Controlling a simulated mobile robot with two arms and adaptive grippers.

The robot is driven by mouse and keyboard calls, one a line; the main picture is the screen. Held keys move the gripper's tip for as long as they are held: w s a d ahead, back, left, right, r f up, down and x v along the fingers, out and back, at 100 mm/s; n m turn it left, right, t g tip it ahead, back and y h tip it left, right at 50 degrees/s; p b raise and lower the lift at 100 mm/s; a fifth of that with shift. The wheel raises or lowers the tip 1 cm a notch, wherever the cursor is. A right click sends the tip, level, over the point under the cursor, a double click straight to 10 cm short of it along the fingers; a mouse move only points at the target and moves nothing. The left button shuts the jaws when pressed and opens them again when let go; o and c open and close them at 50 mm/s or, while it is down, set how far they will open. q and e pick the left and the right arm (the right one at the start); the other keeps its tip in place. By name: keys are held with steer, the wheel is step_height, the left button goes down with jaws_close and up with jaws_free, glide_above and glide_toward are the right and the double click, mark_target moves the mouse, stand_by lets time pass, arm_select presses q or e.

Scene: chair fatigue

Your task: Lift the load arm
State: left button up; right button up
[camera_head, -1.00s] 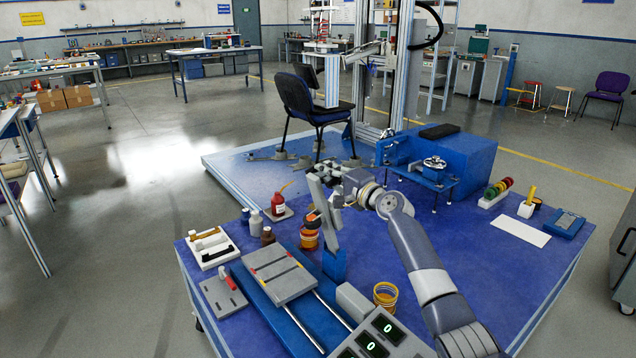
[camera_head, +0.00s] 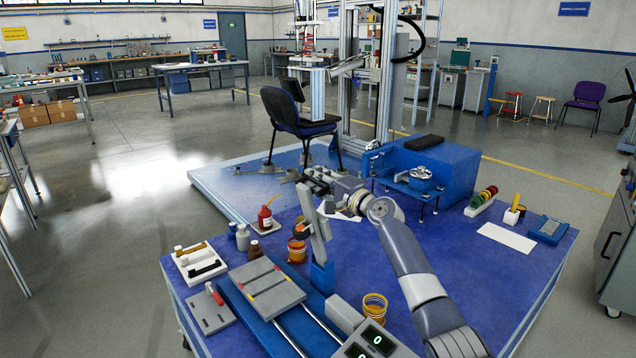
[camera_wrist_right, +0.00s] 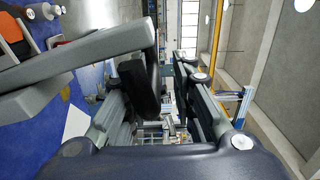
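The load arm (camera_head: 316,221) is a grey bar standing steeply on a blue bracket (camera_head: 321,276), its top leaning to the left. My right gripper (camera_head: 312,181) is just beyond the bar's upper end in the head view, with its fingers pointing left. A grey bar (camera_wrist_right: 75,62), which looks like the load arm, crosses from the left and overlaps the left finger, outside the gap. I cannot tell whether they touch. My left gripper is not in view.
A grey plate on blue rails (camera_head: 262,290), a red bottle (camera_head: 265,218), amber tape rolls (camera_head: 374,307) and a display box (camera_head: 372,343) surround the bracket. A chair (camera_head: 297,118) stands on the platform behind.

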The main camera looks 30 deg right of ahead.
steer(key=shift+a+f, duration=0.15)
steer(key=shift+f, duration=0.4)
steer(key=shift+r, duration=0.15)
steer(key=shift+s, duration=0.25)
steer(key=s+d, duration=0.2)
steer(key=s, duration=0.9)
steer(key=shift+d, duration=0.3)
steer(key=shift+s, duration=0.1)
